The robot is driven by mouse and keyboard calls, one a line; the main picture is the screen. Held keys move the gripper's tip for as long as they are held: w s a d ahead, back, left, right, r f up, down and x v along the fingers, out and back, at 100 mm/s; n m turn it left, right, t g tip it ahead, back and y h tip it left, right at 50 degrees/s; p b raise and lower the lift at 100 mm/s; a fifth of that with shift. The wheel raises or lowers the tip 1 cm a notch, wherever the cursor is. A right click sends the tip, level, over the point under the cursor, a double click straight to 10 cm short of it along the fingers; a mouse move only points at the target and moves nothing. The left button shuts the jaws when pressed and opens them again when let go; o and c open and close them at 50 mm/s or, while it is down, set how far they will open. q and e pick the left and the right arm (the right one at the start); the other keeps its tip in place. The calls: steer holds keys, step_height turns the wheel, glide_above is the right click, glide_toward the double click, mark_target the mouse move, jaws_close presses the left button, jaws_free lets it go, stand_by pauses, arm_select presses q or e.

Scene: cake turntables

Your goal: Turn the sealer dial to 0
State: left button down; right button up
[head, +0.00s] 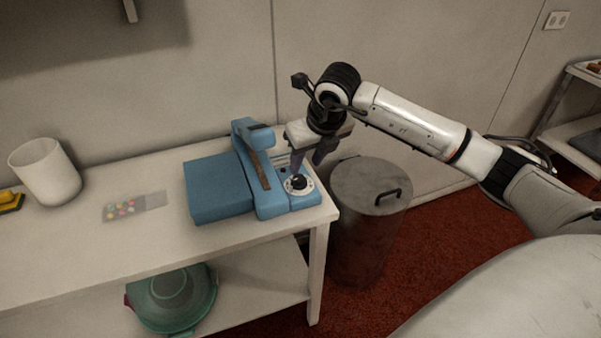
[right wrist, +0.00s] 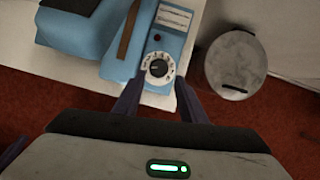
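The blue sealer (head: 272,201) stands at the right end of the white table. Its dial (head: 297,183) is a black knob on a round white plate, on the right front part of the sealer. In the right wrist view the dial (right wrist: 158,69) lies just beyond my fingertips, and its numbers are too small to read. My right gripper (head: 309,164) points down above the dial. In the right wrist view its two purple fingers (right wrist: 158,100) are spread apart with nothing between them. I cannot tell whether a finger touches the sealer.
A grey lidded bin (head: 371,187) stands on the red floor right of the table. A white cup (head: 45,172), a packet of colored pieces (head: 124,208) and a yellow item (head: 9,200) are on the table. A green bowl (head: 172,297) is on the lower shelf.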

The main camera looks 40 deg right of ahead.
mark_target(299, 178)
steer(key=x, duration=0.7)
steer(key=shift+w, duration=0.1)
steer(key=c, duration=0.8)
steer(key=shift+f+n+b, duration=0.15)
steer(key=shift+n+b, duration=0.15)
steer(key=shift+n, duration=0.2)
steer(key=shift+d+n+y+b, duration=0.1)
steer(key=shift+n+y+b, duration=0.5)
steer(key=shift+n, duration=0.4)
steer(key=o, duration=0.8)
